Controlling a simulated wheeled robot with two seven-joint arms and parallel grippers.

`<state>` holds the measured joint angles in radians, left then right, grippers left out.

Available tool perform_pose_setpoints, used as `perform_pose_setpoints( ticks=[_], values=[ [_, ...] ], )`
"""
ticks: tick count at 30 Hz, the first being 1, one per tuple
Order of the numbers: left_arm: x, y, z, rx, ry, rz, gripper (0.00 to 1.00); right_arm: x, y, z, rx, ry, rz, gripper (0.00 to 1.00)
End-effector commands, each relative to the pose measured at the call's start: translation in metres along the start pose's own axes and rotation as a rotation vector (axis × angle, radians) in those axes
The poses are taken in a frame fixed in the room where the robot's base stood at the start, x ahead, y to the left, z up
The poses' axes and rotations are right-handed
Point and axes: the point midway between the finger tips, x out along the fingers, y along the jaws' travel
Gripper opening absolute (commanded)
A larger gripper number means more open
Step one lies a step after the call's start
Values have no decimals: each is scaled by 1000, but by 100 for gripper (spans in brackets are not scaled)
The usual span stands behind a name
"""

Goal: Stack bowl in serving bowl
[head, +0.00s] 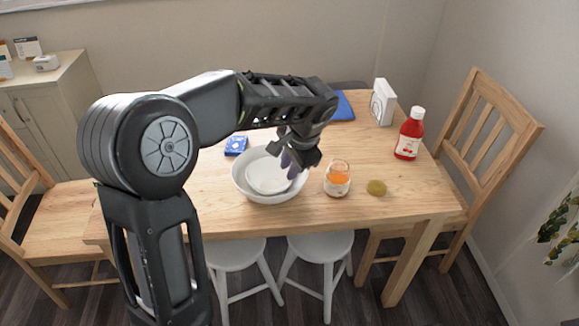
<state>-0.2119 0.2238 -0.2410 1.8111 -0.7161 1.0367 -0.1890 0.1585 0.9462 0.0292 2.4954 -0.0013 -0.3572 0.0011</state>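A large white serving bowl (242,189) stands on the wooden table, left of the table's middle. A smaller white bowl (265,177) is inside its outline and looks level, with its rim near the serving bowl's rim. I cannot tell whether it rests on the bottom. My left gripper (290,165) reaches down from above, its purplish fingertips at the right side of the smaller bowl's rim. The gripper body hides part of the far right rim, and I cannot tell whether the fingers pinch it. My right gripper is not in view.
A jar with orange contents (338,180) stands close right of the bowls, with a round greenish lid (376,188) beside it. A red bottle (410,135), a white box (382,102) and a blue packet (236,146) are also on the table (410,197). Its front right is clear.

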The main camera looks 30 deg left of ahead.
Motion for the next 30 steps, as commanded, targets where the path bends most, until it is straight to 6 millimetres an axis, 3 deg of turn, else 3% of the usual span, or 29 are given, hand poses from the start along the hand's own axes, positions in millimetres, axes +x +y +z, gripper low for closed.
perform_pose_setpoints(
  ticks=[12, 17, 20, 23, 26, 30],
  values=[
    [1, 1, 0, 0, 0, 2, 20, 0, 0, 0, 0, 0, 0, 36],
    [22, 26, -9, 10, 15, 47, 20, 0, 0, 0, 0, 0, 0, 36],
    [55, 67, -19, 13, 40, 125, 20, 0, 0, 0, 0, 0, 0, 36],
    [98, 131, -26, -9, 71, 244, 20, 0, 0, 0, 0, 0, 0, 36],
    [142, 211, -20, -81, 94, 392, 20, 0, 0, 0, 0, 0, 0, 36],
    [187, 334, 14, -291, 86, 598, 20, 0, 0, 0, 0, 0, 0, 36]
  ],
)
